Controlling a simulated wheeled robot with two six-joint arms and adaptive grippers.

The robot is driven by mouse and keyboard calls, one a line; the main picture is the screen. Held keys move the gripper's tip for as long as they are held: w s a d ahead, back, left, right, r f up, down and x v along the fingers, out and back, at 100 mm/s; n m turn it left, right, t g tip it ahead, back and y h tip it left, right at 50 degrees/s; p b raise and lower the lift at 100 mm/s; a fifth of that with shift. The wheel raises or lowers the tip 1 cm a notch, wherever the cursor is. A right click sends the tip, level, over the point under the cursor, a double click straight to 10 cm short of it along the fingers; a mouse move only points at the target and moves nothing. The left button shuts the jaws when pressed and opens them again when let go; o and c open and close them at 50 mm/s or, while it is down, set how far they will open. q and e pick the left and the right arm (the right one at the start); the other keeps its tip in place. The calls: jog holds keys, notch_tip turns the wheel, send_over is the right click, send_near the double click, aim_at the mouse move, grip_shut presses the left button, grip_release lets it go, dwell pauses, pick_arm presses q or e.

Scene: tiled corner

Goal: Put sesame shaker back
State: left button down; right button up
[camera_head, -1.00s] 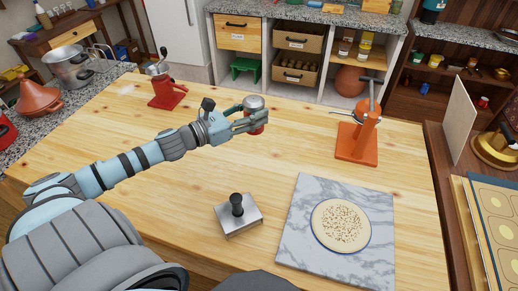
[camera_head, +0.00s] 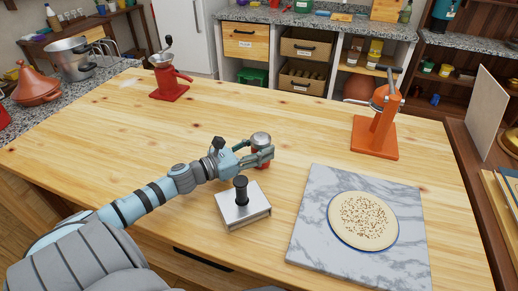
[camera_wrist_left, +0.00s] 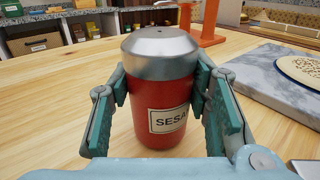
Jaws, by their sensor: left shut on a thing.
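The sesame shaker (camera_wrist_left: 161,95) is a red can with a silver domed top and a label reading "SESA", the rest hidden by a finger. It stands upright between the fingers of my left gripper (camera_wrist_left: 163,105), which is shut on it. In the head view the shaker (camera_head: 261,143) shows its silver top in my left gripper (camera_head: 258,155), at or just above the wooden table, behind the metal press. I cannot tell whether its base touches the table. My right gripper is not in view.
A metal block with a black knob (camera_head: 243,208) stands close in front of the gripper. A marble slab (camera_head: 310,225) with a seeded round dough (camera_head: 362,220) lies to the right. An orange press (camera_head: 375,135) and a red grinder (camera_head: 169,82) stand farther back. The table's middle is clear.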

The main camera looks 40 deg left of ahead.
pick_arm(q)
jog(key=shift+f, duration=0.2)
jog(key=c, duration=0.9)
grip_release()
jog(key=shift+o, duration=0.2)
jog(key=shift+r, duration=0.1)
